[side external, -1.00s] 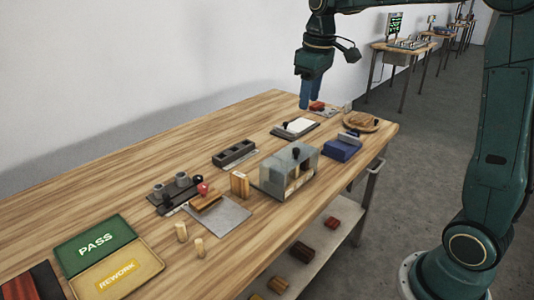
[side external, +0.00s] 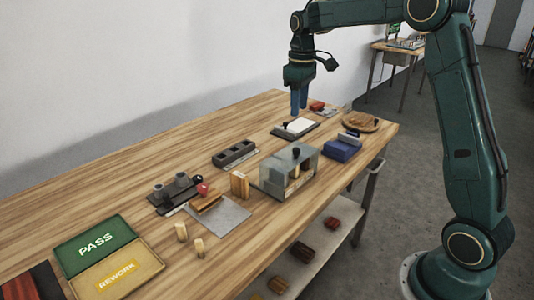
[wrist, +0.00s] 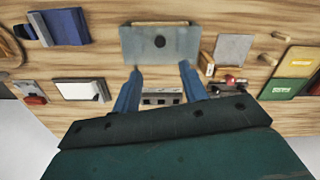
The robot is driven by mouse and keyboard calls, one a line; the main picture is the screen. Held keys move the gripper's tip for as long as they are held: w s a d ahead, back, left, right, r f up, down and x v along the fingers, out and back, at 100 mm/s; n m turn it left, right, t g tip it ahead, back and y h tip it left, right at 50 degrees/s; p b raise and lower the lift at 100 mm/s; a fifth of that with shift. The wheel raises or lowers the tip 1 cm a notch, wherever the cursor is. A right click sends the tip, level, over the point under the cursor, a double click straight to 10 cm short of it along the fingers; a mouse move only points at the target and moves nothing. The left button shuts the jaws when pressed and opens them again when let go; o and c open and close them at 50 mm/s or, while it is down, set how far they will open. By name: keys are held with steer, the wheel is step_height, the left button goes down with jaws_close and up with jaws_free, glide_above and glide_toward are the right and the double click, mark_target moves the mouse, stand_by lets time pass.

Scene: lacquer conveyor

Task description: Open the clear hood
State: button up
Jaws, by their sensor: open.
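The clear hood (side external: 272,179) is a see-through box with a black knob on top, near the table's right edge. It looks closed, and pale wooden pieces show dimly inside. In the wrist view the hood (wrist: 185,42) is at the top centre, with its dark round knob in its middle. My gripper (side external: 299,107) is open and empty, above the far part of the table and clear of the hood. In the wrist view its two blue fingers (wrist: 160,70) are apart, just below the hood in the picture.
A blue block (side external: 341,151) and a round wooden board (side external: 366,122) are beyond the hood. A white pad (side external: 296,126) lies on a dark plate below my gripper. A grey slotted block (side external: 234,153) and a wooden block (side external: 240,185) stand left of the hood. Bare table lies to the left.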

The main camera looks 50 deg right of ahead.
mark_target(297, 149)
step_height(297, 149, down, 13)
steer(key=shift+r, duration=0.1)
stand_by(0.5)
jaws_close()
